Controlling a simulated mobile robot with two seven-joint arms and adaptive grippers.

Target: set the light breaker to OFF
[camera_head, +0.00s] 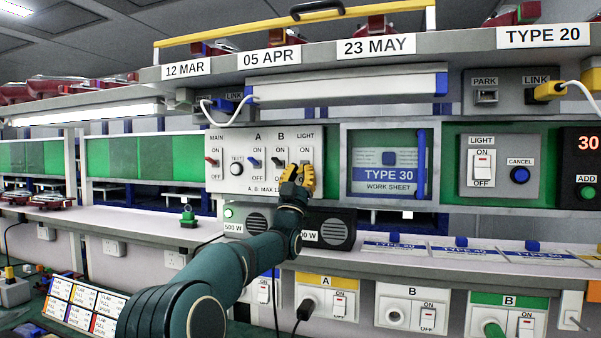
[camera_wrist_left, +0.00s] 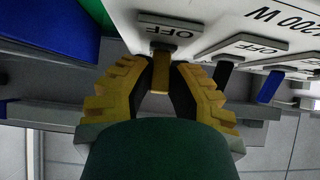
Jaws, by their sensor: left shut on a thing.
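The breaker panel (camera_head: 236,182) is a white plate with MAIN, TEST, A, B and LIGHT controls. The LIGHT breaker is at its right end, under the LIGHT and ON labels; my gripper hides its lever in the head view. My left gripper (camera_head: 298,178), with yellow fingers, is at this breaker. In the left wrist view, which is upside down, my left gripper (camera_wrist_left: 160,80) is shut around the LIGHT breaker's yellowish lever (camera_wrist_left: 161,72), beside its OFF label (camera_wrist_left: 166,31). I cannot tell for certain the lever's tilt.
The A lever (camera_head: 254,163) and B lever (camera_head: 277,162) stand just left of the LIGHT breaker; black and blue levers also show in the wrist view. A blue-handled work sheet frame (camera_head: 421,165) is to the right. Power boxes (camera_head: 335,236) sit below.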

